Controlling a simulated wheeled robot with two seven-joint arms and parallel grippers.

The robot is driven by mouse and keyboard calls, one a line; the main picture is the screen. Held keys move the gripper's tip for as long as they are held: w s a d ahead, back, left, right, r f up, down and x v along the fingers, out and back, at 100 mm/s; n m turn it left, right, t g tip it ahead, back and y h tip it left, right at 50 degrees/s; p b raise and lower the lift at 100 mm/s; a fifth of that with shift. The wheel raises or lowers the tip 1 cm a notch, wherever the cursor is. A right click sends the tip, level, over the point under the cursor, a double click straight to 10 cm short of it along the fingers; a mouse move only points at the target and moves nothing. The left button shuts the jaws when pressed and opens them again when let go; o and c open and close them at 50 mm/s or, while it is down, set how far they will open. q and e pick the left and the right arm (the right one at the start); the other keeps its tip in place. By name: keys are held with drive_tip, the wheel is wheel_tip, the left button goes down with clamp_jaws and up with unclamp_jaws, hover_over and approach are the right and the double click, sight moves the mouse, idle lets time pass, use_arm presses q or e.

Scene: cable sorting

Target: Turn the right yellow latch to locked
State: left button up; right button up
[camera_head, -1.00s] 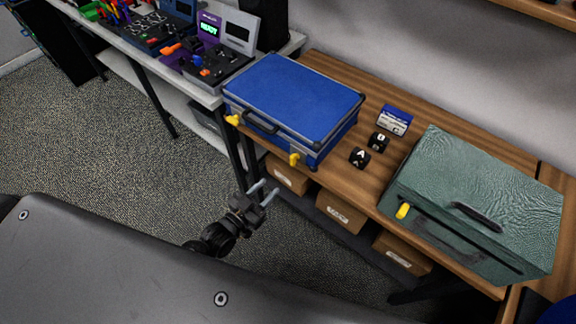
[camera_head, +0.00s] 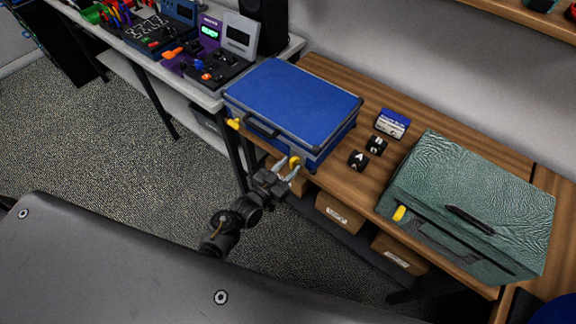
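The blue case (camera_head: 293,100) lies closed on the wooden bench, with a dark handle on its front side. Its right yellow latch (camera_head: 295,161) is at the front right corner, partly covered by my gripper. Its left yellow latch (camera_head: 233,124) is at the front left corner. My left gripper (camera_head: 290,164) is at the right latch, its two light fingers apart with the latch at or between their tips. I cannot tell whether they touch it. My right gripper is not in view.
A green case (camera_head: 470,200) with a yellow latch (camera_head: 398,213) stands on the bench to the right. Black lettered cubes (camera_head: 357,161) and a small blue-and-white box (camera_head: 392,123) lie between the cases. Cardboard boxes (camera_head: 338,212) sit under the bench.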

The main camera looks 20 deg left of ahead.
use_arm(q)
drive_tip(key=shift+w, duration=0.1)
clamp_jaws()
idle(0.4)
drive_tip(key=m+b, duration=0.1)
drive_tip(key=m, duration=0.3)
drive_tip(key=shift+d+f+m, duration=0.1)
drive_tip(key=shift+d+m, duration=0.05)
drive_tip(key=shift+m, duration=0.15)
drive_tip(key=m+b, duration=0.1)
drive_tip(key=m, duration=0.3)
drive_tip(key=shift+m, duration=0.3)
drive_tip(key=m, duration=0.4)
drive_tip(key=shift+d+f+m, duration=0.1)
drive_tip(key=shift+m, duration=0.2)
drive_tip(key=shift+f+m, duration=0.1)
drive_tip(key=shift+m, duration=1.9)
